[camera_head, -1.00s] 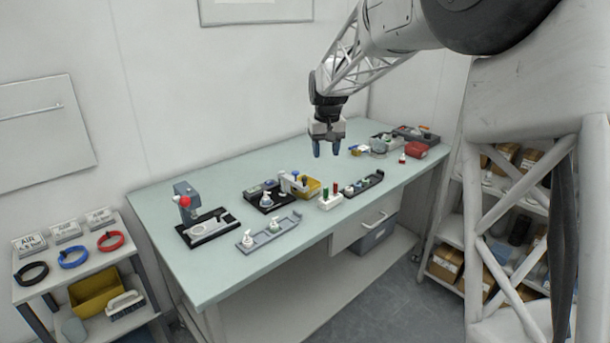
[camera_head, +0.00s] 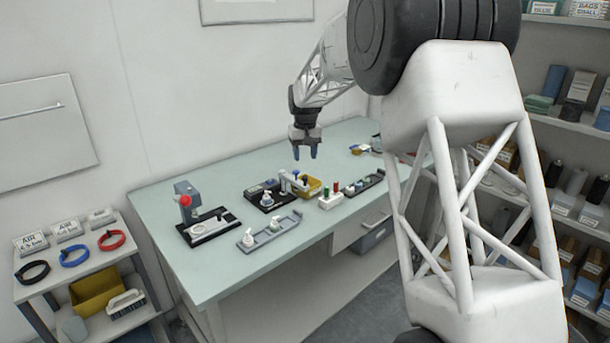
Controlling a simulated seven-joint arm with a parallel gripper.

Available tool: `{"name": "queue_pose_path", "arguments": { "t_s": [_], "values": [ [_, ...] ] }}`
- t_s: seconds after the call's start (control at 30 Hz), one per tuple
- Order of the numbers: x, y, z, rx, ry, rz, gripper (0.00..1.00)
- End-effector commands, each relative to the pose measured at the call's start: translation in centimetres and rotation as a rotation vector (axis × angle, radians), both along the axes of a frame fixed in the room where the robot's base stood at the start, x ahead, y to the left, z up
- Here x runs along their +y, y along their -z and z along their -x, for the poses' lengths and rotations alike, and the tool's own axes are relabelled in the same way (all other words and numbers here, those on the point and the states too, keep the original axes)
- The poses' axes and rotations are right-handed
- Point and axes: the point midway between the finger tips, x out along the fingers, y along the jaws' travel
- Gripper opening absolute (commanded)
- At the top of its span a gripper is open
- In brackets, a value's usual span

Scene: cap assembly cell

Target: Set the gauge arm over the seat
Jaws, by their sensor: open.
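My gripper (camera_head: 305,153) is open and empty, pointing down in the air above the back of the bench. Below it in the picture is a small dark fixture (camera_head: 255,192) with a pale piece (camera_head: 267,199) on it. A whitish arm with a blue knob, which looks like the gauge arm (camera_head: 288,181), stands at the fixture's right side, apart from my gripper. The seat is too small to make out surely; it may be under the pale piece. I cannot tell whether the gauge arm reaches over it.
A yellow bin (camera_head: 313,187) sits close to the gauge arm. Around it are a white block with green and red pegs (camera_head: 330,201), a dark tray (camera_head: 366,186), a grey tray (camera_head: 287,229) and a red-knobbed press (camera_head: 185,201). The bench's front left (camera_head: 205,275) is clear.

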Motion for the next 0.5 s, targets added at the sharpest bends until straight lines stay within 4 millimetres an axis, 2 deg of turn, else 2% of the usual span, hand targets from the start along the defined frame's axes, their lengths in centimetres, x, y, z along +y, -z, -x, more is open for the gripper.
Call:
{"name": "queue_pose_path", "arguments": {
  "t_s": [0.27,0.5],
  "values": [
    [0.0,0.9,0.0,0.001,0.0,0.0,0.48],
    [0.0,3.4,0.1,0.002,0.0,0.001,0.48]
  ]
}}
